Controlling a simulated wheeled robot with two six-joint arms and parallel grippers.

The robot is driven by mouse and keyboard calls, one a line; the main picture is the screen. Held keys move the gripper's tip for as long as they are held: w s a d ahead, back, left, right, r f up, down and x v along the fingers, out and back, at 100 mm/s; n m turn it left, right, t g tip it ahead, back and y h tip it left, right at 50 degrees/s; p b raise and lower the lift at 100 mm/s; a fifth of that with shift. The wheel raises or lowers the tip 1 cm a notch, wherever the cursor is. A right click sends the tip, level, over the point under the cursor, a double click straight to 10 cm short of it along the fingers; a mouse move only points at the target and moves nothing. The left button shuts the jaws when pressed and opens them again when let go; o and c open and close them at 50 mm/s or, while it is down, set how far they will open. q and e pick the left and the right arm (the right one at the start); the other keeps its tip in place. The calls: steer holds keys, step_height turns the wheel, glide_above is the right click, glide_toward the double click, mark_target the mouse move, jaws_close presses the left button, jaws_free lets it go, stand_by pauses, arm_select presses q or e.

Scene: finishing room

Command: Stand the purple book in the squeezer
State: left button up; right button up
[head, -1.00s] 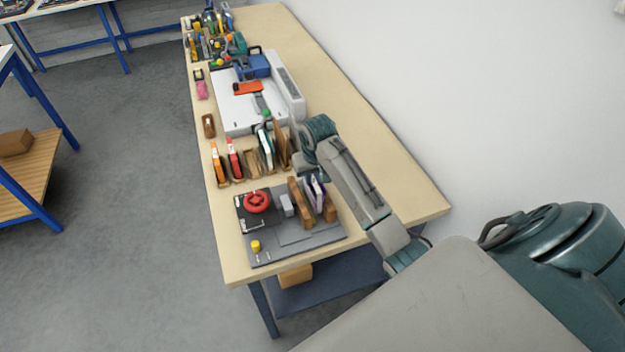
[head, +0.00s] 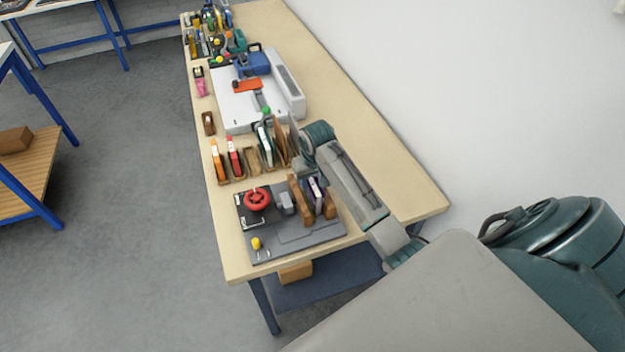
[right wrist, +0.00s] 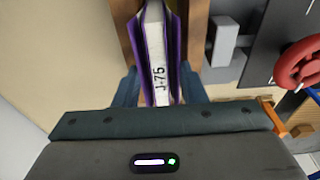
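The purple book (head: 315,194) is upright over the squeezer (head: 285,240), between its two brown wooden boards. In the right wrist view the book (right wrist: 158,50) shows a white spine marked J-75 and purple covers. My right gripper (right wrist: 160,85) has one finger on each side of the book, close against its covers, and appears shut on it. The squeezer's red handwheel (head: 257,199) is left of the boards and also shows in the right wrist view (right wrist: 300,62). Whether the book's lower edge rests on the base is hidden. My left gripper is not in view.
A wooden rack with several books (head: 235,160) stands just behind the squeezer. A white machine (head: 235,110) is farther back. A yellow knob (head: 257,243) is at the squeezer's front corner. The right strip of the table (head: 375,125) is clear beside the wall.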

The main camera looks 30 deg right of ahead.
steer(key=r+b, duration=0.1)
steer(key=r, duration=0.1)
steer(key=r+b, duration=0.1)
steer(key=r, duration=0.3)
steer(key=shift+s+a+b, duration=0.1)
steer(key=shift+s+b, duration=0.25)
steer(key=shift+b, duration=0.05)
step_height(320, 180, up, 6)
steer(key=s+p, duration=0.1)
steer(key=p, duration=0.2)
steer(key=shift+a+f, duration=0.1)
